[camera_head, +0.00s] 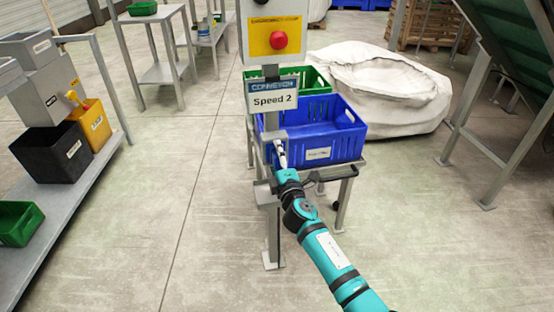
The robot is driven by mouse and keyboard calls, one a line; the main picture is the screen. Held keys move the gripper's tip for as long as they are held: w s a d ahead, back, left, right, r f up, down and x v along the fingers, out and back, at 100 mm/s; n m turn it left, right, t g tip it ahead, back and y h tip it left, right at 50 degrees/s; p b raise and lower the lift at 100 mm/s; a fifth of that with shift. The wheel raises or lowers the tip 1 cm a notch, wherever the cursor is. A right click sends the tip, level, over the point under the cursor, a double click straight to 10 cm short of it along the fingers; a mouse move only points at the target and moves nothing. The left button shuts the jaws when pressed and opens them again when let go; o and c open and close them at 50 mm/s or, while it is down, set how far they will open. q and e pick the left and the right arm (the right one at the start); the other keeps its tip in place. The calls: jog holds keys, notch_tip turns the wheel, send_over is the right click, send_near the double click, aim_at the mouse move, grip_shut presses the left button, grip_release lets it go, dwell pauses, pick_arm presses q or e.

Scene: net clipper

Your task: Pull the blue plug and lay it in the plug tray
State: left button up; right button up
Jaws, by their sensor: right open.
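My right arm reaches up from the bottom right to the grey post (270,225). My right gripper (280,147) is open at the post, below the sign, in front of the left end of the blue crate. It is small in the view, and I cannot tell whether it touches anything. I cannot make out the blue plug; the gripper may hide it. A small grey box or shelf (264,194) sits on the post below the gripper; I cannot tell whether it is the plug tray. My left gripper is not in view.
The post carries a "Conveyor Speed 2" sign (272,95) and a red button on a yellow panel (278,40). A blue crate (340,140) stands close behind on a trolley. A white sack (395,90) lies behind right. A bench (75,190) with bins stands left. Floor between is clear.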

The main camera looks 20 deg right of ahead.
jog(key=c, duration=0.6)
grip_shut()
jog(key=shift+s, duration=0.15)
